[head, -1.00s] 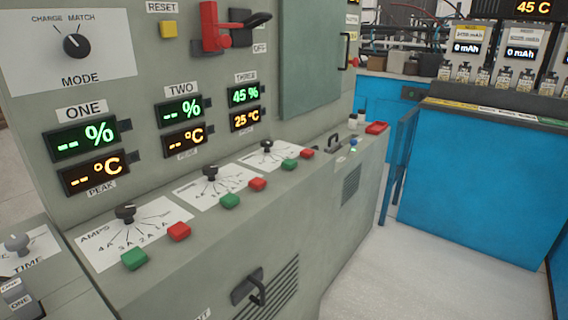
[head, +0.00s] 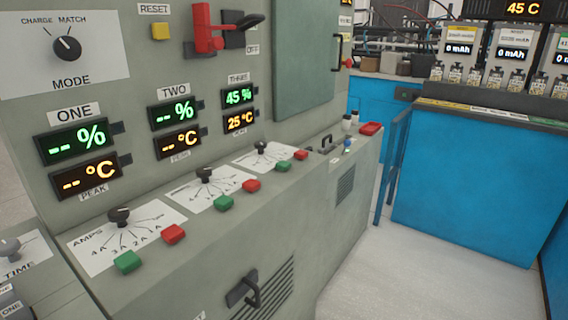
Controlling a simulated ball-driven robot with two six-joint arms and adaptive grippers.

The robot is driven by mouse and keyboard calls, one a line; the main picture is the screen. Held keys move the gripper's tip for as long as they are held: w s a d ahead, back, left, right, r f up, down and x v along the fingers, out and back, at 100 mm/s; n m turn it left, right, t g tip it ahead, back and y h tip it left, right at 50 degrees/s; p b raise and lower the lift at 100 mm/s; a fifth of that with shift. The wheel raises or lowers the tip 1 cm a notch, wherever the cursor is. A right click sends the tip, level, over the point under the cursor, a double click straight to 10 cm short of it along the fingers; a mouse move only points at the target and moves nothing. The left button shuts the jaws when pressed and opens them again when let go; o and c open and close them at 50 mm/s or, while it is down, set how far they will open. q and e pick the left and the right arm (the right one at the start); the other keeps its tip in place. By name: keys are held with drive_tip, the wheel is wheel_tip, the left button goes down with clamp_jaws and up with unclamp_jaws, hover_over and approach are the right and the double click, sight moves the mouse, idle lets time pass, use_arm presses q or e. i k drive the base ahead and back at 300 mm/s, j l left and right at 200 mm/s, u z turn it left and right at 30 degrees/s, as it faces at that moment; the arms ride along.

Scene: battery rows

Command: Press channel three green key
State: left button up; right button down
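The channel three green key (head: 283,166) sits on the sloped ledge of the grey cabinet, below the THREE displays. A red key (head: 300,155) is just to its right, and the channel three dial (head: 261,147) is to its left. The THREE displays read 45 % (head: 239,96) and 25 °C (head: 240,121). Channel two's green key (head: 223,203) and channel one's green key (head: 127,262) lie nearer along the same ledge. Neither of my grippers is in view.
Red keys for channel two (head: 251,186) and channel one (head: 173,234) sit beside their green keys. A black handle (head: 243,290) sticks out of the cabinet front. A blue unit (head: 470,185) stands at right, with open floor (head: 385,275) between.

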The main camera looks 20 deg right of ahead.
sight(283, 165)
drive_tip(key=u, duration=0.5)
drive_tip(key=l+u, duration=0.9)
drive_tip(key=l, duration=0.2)
drive_tip(key=k+l, duration=0.1)
drive_tip(key=l, duration=0.3)
drive_tip(key=k+l+u, duration=0.1)
drive_tip(key=l, duration=0.3)
drive_tip(key=k+l, duration=0.1)
drive_tip(key=l, duration=0.3)
